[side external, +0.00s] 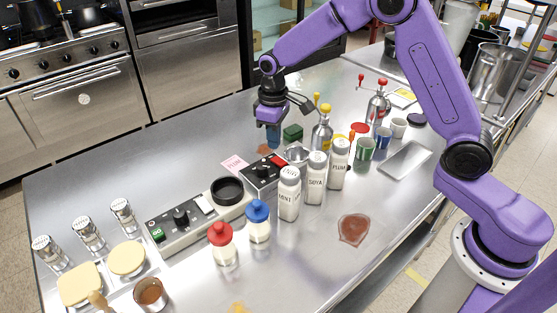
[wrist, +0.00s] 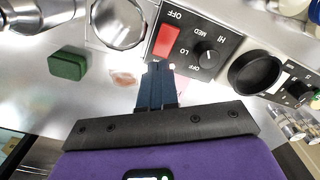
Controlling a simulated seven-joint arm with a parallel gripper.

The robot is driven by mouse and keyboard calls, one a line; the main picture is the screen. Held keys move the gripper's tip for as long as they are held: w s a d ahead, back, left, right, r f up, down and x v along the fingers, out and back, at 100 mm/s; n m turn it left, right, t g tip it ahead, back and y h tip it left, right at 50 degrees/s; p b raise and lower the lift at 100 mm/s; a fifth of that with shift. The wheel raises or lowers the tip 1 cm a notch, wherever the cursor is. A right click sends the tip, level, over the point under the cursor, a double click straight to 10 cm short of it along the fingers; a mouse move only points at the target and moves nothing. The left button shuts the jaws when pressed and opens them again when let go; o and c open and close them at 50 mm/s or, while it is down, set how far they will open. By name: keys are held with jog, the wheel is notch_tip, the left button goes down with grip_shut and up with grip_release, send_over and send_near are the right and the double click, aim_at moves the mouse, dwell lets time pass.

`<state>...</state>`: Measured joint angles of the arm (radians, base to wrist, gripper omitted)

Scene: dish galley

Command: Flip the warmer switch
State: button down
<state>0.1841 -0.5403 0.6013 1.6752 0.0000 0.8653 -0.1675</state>
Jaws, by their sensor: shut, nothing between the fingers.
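A black control box (side external: 262,174) with a red rocker switch (side external: 279,160) and a knob stands mid-table in the side view. In the wrist view the box (wrist: 196,20) shows the red switch (wrist: 168,40) beside an OFF mark, and the knob (wrist: 207,53) has OFF, LO, MED and HI marks. No label reading "warmer" is legible. My gripper (side external: 273,146) is shut and empty, pointing down just behind the box. In the wrist view its fingertips (wrist: 159,67) appear just below the red switch; contact cannot be told.
A long grey panel (side external: 182,228) with knob, green button and black round holder (side external: 227,190) stands left of the box. White shakers (side external: 289,196) stand in front. A metal cup (side external: 297,155), green block (side external: 293,132) and bottle (side external: 322,132) are close to the gripper's right.

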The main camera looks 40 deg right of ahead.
aim_at(274, 158)
jog(key=shift+r, duration=1.8)
jog(key=s+r+n, duration=0.2)
jog(key=s, duration=0.7)
jog(key=s+r+n, duration=0.1)
jog(key=s+r, duration=0.2)
jog(key=s, duration=0.6)
jog(key=s+d+n, duration=0.1)
jog(key=s+d, duration=0.2)
jog(key=s, duration=0.5)
jog(key=s+d+n, duration=0.2)
jog(key=s+d, duration=0.1)
jog(key=s, duration=0.6)
jog(key=shift+d+f+n, duration=0.25)
jog(key=shift+f+n, duration=0.05)
jog(key=shift+f, duration=0.1)
